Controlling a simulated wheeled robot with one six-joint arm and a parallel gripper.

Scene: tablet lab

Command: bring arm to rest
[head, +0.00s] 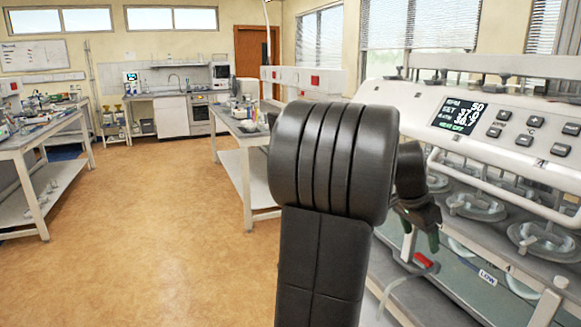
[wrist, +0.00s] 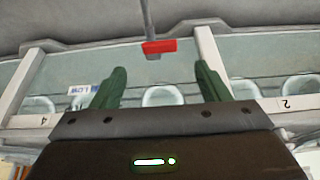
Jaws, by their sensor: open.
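My arm rises dark in the middle of the head view and bends over towards the machine on the right. My gripper (head: 424,236) hangs in front of the machine's lower part, partly hidden behind my own arm. In the wrist view my gripper (wrist: 160,86) shows two green fingers spread apart with nothing between them. Beyond the fingers is a red piece (wrist: 159,47) on a grey rod, and it also shows just below my gripper in the head view (head: 426,261).
The dissolution machine (head: 480,130), with a lit display (head: 459,115) and several round vessels, fills the right side. A bench (head: 243,140) stands behind my arm. Another bench (head: 38,142) is at the left. The tan floor (head: 150,230) between them is clear.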

